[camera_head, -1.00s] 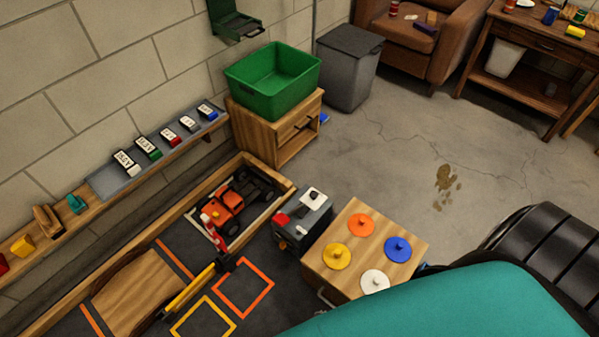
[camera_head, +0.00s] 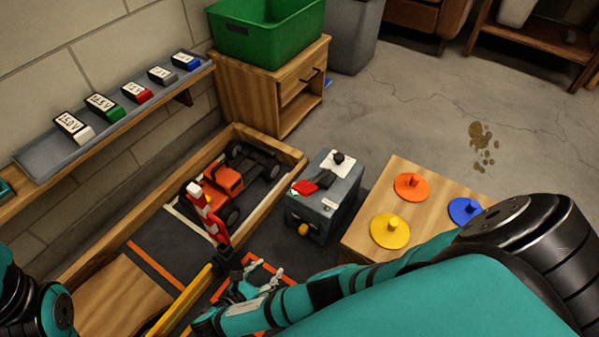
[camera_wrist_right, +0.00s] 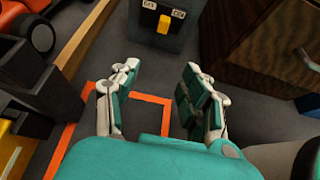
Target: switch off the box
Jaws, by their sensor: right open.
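The grey box (camera_head: 325,196) stands on the floor between the wooden-framed track and a small wooden cabinet. It has a black knob and a red piece on top, and a yellow switch (camera_head: 304,230) low on its front. The right wrist view shows the box (camera_wrist_right: 160,42) straight ahead, with the yellow switch (camera_wrist_right: 163,24) below two small labels. My right gripper (camera_head: 268,277) is low in front of the box, apart from it. In the wrist view its fingers (camera_wrist_right: 160,72) are spread and empty, below the switch. Part of my left arm shows at the lower left; its gripper is not visible.
An orange toy car (camera_head: 222,184) and a red-and-white post (camera_head: 208,215) stand left of the box. A wooden cabinet (camera_head: 375,238) with coloured discs is close on its right. A yellow bar (camera_head: 183,299) lies left of my right gripper. Open floor lies beyond the box.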

